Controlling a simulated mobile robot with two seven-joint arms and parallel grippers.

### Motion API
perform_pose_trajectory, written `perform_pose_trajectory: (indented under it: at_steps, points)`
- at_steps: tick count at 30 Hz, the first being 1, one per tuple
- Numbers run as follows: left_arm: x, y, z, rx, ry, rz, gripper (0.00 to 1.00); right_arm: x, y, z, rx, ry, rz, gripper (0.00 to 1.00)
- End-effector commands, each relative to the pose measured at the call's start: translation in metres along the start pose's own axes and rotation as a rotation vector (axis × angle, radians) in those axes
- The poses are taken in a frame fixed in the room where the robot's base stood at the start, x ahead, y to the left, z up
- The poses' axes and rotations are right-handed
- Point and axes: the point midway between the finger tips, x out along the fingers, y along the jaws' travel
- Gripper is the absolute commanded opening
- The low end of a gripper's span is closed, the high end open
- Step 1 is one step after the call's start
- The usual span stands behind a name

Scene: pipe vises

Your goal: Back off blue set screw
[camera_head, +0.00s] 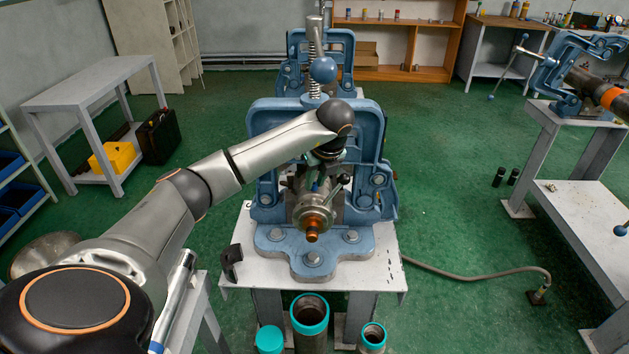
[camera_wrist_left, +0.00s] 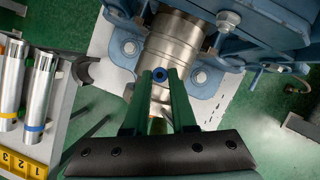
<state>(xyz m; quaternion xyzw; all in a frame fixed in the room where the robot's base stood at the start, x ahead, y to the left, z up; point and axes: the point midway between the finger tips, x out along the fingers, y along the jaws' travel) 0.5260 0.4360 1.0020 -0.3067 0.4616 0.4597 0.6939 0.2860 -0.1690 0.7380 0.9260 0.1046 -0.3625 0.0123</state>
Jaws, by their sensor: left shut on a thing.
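The blue set screw (camera_wrist_left: 160,75) shows in the left wrist view as a small blue ring with a dark centre, on the side of a steel cylinder (camera_wrist_left: 178,38). My left gripper (camera_wrist_left: 160,78) has its two green fingers closed on the screw, one on each side. In the head view the left gripper (camera_head: 320,178) reaches down onto the top of the same cylinder (camera_head: 314,212), which is clamped in a blue pipe vise (camera_head: 275,237) and has an orange-brown tip. The arm and hand hide most of the screw there. My right gripper is not in view.
The vise stands on a white table (camera_head: 240,272), with a black bracket (camera_head: 231,262) at its left edge. Teal-rimmed pipes (camera_head: 309,318) stand in front. Another vise (camera_head: 575,75) is at the right. A hose (camera_head: 480,274) lies on the green floor.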

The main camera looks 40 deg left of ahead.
Motion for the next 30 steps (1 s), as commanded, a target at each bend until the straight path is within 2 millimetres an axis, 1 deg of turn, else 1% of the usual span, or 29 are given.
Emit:
perform_pose_trajectory:
  at_steps: [1,6,12,18,30]
  points:
    - [0.0019,-0.0006,-0.0029,-0.029,0.006,0.018,0.00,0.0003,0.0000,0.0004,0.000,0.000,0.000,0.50]
    - [0.0023,-0.0012,-0.0028,-0.127,0.006,0.059,0.00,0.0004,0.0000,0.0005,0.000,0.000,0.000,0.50]
    - [0.0025,-0.0018,-0.0030,-0.199,0.007,0.090,0.00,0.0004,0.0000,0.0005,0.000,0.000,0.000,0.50]
    - [0.0030,-0.0019,-0.0033,-0.231,0.008,0.104,0.00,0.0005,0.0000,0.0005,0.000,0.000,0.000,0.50]
    - [0.0037,-0.0016,-0.0041,-0.234,0.010,0.108,0.00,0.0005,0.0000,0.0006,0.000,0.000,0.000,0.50]
